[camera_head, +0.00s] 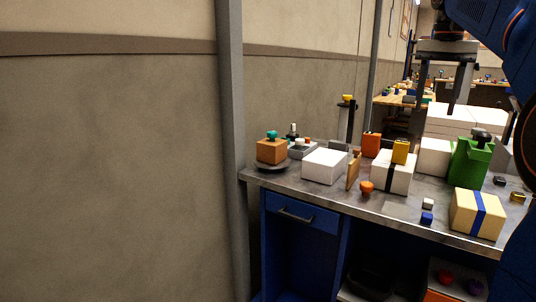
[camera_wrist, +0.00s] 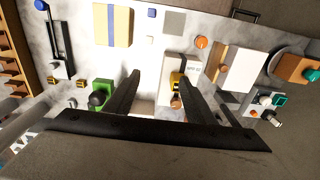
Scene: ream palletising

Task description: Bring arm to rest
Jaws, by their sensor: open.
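My gripper (camera_head: 436,112) hangs at the upper right of the head view, with its fingers pointing down over the back of the bench. Its two fingers are spread apart, with nothing between them. In the wrist view my gripper (camera_wrist: 160,80) shows both dark fingers apart above the bench top. A white ream-like block (camera_head: 325,166) lies on the left part of the bench. Another white block with a dark band (camera_head: 380,180) stands further right with a yellow piece (camera_head: 400,151) on it. A stack of white blocks (camera_head: 465,121) shows behind my gripper.
The grey bench top (camera_head: 330,198) is crowded. A green container (camera_head: 470,165), a tan box with a blue band (camera_head: 476,214), an orange box (camera_head: 371,144) and a brown block (camera_head: 271,151) stand on it. A grey post (camera_head: 230,120) rises by the bench's left end.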

